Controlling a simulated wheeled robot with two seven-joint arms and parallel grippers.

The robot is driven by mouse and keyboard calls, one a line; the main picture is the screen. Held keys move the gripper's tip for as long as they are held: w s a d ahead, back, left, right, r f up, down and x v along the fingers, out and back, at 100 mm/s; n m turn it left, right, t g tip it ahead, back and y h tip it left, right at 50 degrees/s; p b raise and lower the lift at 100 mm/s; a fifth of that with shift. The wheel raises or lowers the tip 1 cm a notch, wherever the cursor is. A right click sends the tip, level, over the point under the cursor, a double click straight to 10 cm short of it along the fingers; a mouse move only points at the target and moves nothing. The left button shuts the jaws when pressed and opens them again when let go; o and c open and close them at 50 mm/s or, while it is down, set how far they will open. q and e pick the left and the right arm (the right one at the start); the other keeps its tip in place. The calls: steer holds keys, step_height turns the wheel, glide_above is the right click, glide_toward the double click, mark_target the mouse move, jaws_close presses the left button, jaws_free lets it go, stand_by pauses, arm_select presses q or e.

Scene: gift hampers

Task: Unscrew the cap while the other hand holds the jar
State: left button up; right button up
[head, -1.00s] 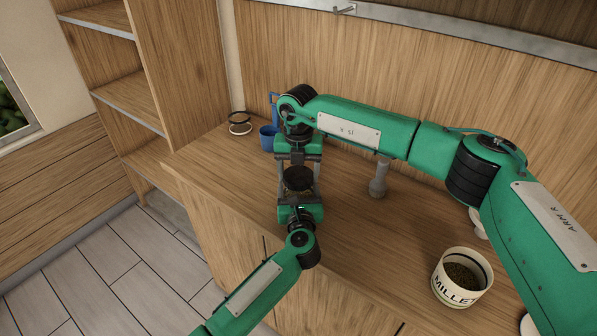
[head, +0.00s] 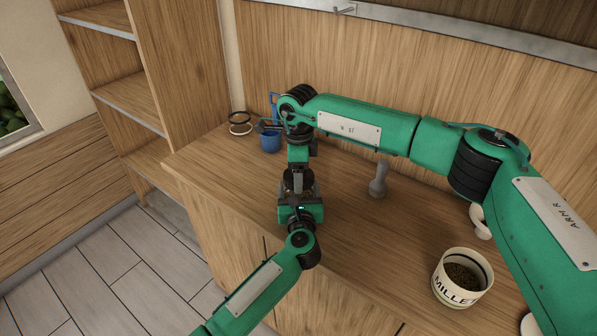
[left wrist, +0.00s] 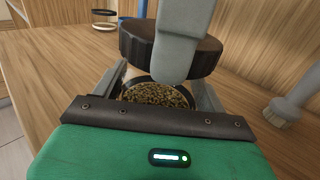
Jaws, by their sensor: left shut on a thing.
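The jar (left wrist: 155,95) stands between the fingers of my left gripper (head: 299,200), which is shut on it. Its mouth is open in the left wrist view and shows small brown and yellow grains inside. Most of the jar's body is hidden by my gripper. The dark brown, ridged cap (left wrist: 135,42) is above the jar's mouth, a little apart from it. My right gripper (head: 298,176) comes down from above and is shut on the cap. One grey finger shows in front of the cap; the other is hidden behind it.
A grey-handled brush (head: 379,180) stands to the right.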

arm_select(q)
steer(key=shift+d, duration=0.15)
arm_select(e)
steer(key=n, duration=0.4)
steer(key=shift+w+d+r+n, duration=0.1)
steer(key=shift+w+n, duration=0.05)
steer(key=shift+n, duration=0.25)
steer(key=n, duration=0.4)
steer(key=shift+n, duration=0.4)
steer(key=n, duration=0.4)
steer(key=shift+n, duration=0.3)
steer(key=n, duration=0.5)
steer(key=shift+n, duration=0.3)
steer(key=shift+r, duration=0.15)
steer(key=shift+r, duration=0.95)
